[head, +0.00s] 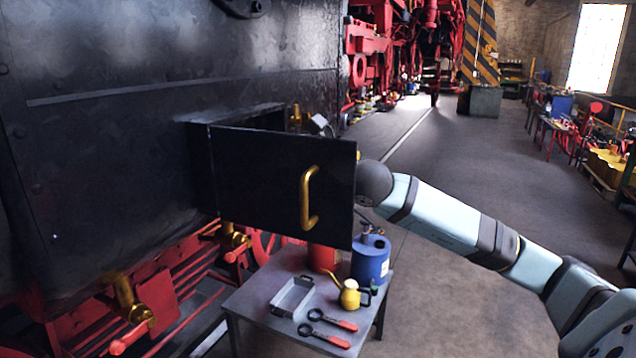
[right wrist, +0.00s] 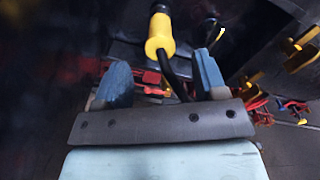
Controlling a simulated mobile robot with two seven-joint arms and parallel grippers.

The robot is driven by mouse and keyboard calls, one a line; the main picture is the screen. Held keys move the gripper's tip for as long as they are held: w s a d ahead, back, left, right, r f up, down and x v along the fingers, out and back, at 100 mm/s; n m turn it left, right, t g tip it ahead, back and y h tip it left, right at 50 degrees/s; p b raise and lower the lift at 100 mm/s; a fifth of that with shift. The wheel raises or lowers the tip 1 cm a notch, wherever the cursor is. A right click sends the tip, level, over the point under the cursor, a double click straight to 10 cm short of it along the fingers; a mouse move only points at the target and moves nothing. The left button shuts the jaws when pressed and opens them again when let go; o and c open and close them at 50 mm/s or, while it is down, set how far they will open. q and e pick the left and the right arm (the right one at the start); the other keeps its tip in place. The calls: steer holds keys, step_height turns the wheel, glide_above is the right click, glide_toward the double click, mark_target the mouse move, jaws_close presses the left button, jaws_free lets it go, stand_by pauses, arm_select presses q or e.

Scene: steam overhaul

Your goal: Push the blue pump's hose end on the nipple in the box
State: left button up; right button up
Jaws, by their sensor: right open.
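The blue pump (head: 371,258) stands on the small grey table, partly behind the open box door. In the right wrist view the yellow hose end (right wrist: 160,36) is just beyond my fingertips, with the black hose (right wrist: 176,78) running back from it between the fingers. A dark part meets its far end; I cannot tell whether this is the nipple. My right gripper (right wrist: 161,62) is open, with blue fingers apart on either side of the hose. In the head view the door hides this gripper, the hose end and most of the box inside. My left gripper is not in view.
The black box door (head: 255,180) with a brass handle (head: 309,198) stands open in front of my right arm. The grey table (head: 255,300) holds a metal tray (head: 292,297), a yellow oil can (head: 350,296), a red container (head: 322,258) and red-handled tools (head: 328,326).

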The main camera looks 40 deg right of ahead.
steer(key=b+v, duration=0.4)
steer(key=v, duration=0.5)
steer(key=s+a+f+m+t+h+p, duration=0.1)
steer(key=a+f+m+p, duration=0.15)
steer(key=f+m, duration=1.1)
steer(key=s+a+f+m+t+p, duration=0.1)
steer(key=f+m+p, duration=0.3)
steer(key=f+m, duration=0.9)
steer(key=s+a+f+m+g+h+p, duration=0.1)
steer(key=s+a+f+m+g, duration=0.2)
steer(key=s+a+f+m, duration=0.4)
steer(key=s+a+f+m+g+h+p, duration=0.1)
steer(key=s+a+f+m+g, duration=0.3)
steer(key=s+a+f+m, duration=0.4)
step_height(320, 180, down, 8)
steer(key=a+m+p, duration=0.1)
steer(key=a+m, duration=0.1)
steer(key=shift+s+a+g+h, duration=0.3)
steer(key=shift+h, duration=0.1)
